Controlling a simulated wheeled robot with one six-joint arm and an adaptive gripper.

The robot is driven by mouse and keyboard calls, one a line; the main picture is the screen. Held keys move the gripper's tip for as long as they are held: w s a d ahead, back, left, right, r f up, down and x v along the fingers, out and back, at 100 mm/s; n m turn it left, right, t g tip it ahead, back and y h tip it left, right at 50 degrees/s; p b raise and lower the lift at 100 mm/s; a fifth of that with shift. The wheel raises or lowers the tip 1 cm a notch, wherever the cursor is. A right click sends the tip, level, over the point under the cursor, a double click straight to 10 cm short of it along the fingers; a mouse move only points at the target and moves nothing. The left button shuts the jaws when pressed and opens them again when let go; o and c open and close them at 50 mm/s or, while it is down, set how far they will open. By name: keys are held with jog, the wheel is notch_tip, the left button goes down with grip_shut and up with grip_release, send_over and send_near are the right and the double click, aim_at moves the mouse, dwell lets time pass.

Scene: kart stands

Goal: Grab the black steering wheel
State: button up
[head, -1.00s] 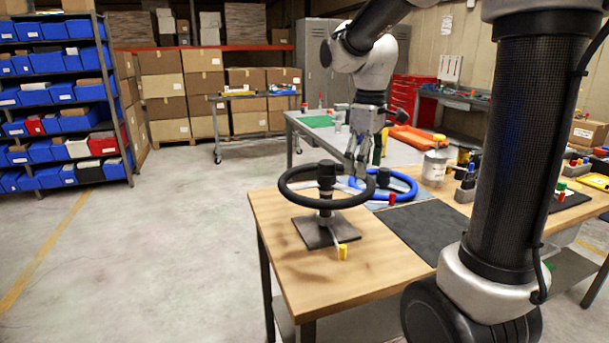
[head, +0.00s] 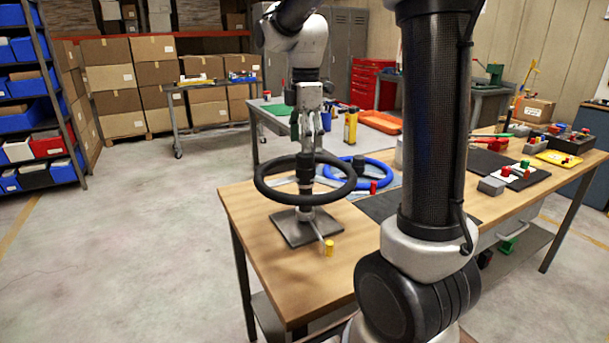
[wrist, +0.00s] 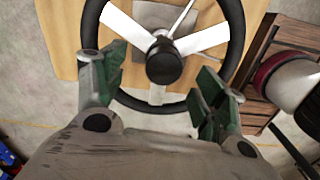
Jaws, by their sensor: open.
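The black steering wheel (head: 305,172) lies nearly flat on a short post with a dark square base plate (head: 300,231) on the wooden table. In the wrist view it shows its black rim, pale spokes and dark hub (wrist: 164,65). My gripper (head: 313,146) points down just above the wheel, near its hub and far rim. It is open and empty. In the wrist view, its two green-padded fingers (wrist: 160,74) stand wide apart, with the hub showing between them and the near rim passing between and behind them. I cannot tell whether they touch the rim.
A blue steering wheel (head: 383,180) lies close behind and right of the black one. A small yellow object (head: 329,247) and a red one (head: 373,188) are near. The wooden tabletop (head: 265,232) is bare at its front left. A grey table stands behind.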

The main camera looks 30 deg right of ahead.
aim_at(305, 158)
jog(key=f, duration=0.5)
jog(key=shift+s+a+f, duration=0.15)
jog(key=shift+s+f, duration=0.1)
jog(key=shift+f, duration=0.05)
jog(key=shift+r, duration=0.1)
grip_shut()
